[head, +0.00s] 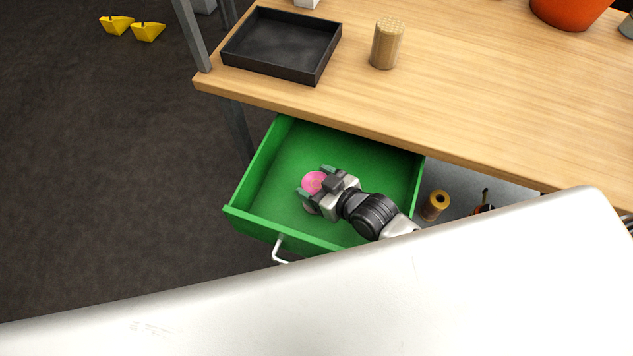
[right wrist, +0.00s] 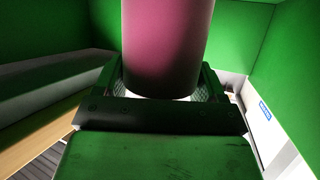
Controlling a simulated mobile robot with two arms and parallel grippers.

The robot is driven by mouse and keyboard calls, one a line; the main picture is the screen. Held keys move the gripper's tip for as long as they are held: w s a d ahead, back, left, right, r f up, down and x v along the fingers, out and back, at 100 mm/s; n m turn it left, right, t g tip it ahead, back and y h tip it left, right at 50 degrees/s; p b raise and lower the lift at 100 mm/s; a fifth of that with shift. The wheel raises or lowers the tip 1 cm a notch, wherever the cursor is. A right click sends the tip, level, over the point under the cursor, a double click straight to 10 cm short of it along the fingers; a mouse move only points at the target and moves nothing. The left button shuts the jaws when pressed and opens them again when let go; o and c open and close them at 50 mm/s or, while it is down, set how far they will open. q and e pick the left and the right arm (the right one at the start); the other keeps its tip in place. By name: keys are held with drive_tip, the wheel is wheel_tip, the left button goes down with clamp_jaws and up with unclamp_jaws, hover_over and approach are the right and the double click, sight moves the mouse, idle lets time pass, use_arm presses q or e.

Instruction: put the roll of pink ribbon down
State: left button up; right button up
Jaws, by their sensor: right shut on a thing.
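The roll of pink ribbon (head: 313,182) is between the fingers of my right gripper (head: 315,184), which is shut on it. In the head view they are over the open green drawer (head: 262,175). In the right wrist view the pink roll (right wrist: 168,45) rises between the fingertips of the right gripper (right wrist: 168,88), with green drawer walls around it. I cannot tell whether the roll touches the drawer floor. The drawer looks empty apart from the roll and gripper. My left gripper is not in view.
The wooden tabletop (head: 470,90) overhangs the drawer's back. On it are an empty black tray (head: 280,45), a ribbed wooden cup (head: 387,45) and an orange pot (head: 568,10). A golden-brown spool (head: 436,204) stands right of the drawer. Two yellow pieces (head: 148,31) lie on the dark floor.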

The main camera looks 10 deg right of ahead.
drive_tip(key=o, duration=0.5)
drive_tip(key=shift+f, duration=0.15)
drive_tip(key=o, duration=0.4)
drive_tip(key=shift+o, duration=0.2)
drive_tip(key=shift+s+r, duration=0.1)
drive_tip(key=shift+r, duration=0.15)
drive_tip(key=v, duration=0.7)
drive_tip(key=shift+p, duration=0.35)
drive_tip(key=shift+d, duration=0.1)
